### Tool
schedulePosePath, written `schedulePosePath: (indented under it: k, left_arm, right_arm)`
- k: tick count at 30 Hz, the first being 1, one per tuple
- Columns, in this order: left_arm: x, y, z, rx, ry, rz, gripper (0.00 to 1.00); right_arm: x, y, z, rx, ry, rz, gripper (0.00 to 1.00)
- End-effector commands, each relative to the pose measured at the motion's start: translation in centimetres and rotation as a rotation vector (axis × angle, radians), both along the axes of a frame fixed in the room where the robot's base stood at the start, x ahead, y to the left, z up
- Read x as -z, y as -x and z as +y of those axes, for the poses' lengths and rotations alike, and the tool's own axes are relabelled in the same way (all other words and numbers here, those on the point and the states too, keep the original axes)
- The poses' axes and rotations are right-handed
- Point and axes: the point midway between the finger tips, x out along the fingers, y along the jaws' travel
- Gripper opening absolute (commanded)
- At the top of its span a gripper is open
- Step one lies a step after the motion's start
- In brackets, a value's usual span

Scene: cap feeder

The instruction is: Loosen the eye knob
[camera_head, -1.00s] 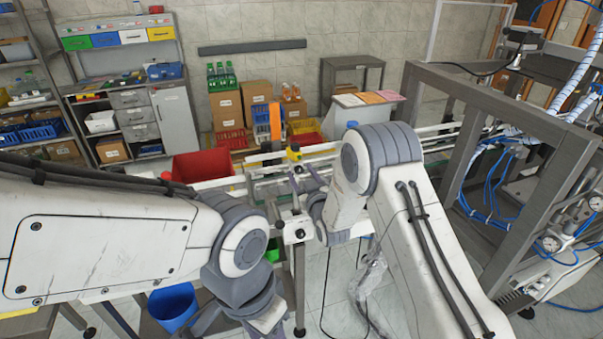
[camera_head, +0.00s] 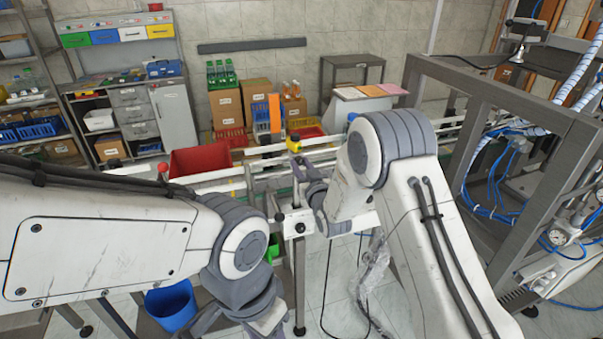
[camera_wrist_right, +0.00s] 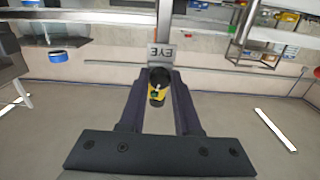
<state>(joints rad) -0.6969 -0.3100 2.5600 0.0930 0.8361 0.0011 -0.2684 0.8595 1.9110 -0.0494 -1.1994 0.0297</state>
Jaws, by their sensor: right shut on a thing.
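The eye knob (camera_wrist_right: 157,88), black and yellow, shows in the right wrist view just below a plate marked EYE (camera_wrist_right: 163,53). The two dark fingers of my right gripper (camera_wrist_right: 160,98) lie on either side of the knob and are shut on it. In the head view my right gripper (camera_head: 303,170) reaches to the rail beyond the white conveyor end, and the grip itself is too small to make out. My left arm comes in from the left and bends down to the bottom edge. My left gripper (camera_head: 205,320) is partly cut off, and its jaws cannot be made out.
A conveyor with pale rails (camera_head: 262,160) runs across the middle. A red bin (camera_head: 200,161) stands left of the grip. A grey metal frame (camera_head: 490,105) with cables stands close on the right. A blue bucket (camera_head: 171,305) is on the floor below my left arm.

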Motion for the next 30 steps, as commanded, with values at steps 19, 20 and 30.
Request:
schedulePosePath:
  k: [19,20,30]
  left_arm:
    - [9.1,0.0,0.0,0.002,0.000,0.000,0.50]
    - [9.5,0.0,0.0,0.002,0.000,0.000,0.50]
    - [13.1,0.0,0.0,0.001,0.000,0.000,0.50]
  right_arm:
    - [0.4,0.0,0.0,0.001,-0.584,0.185,0.00]
    - [0.4,0.0,0.0,0.001,-0.612,0.194,0.00]
    - [0.3,0.0,0.1,0.001,-0.918,0.293,0.00]
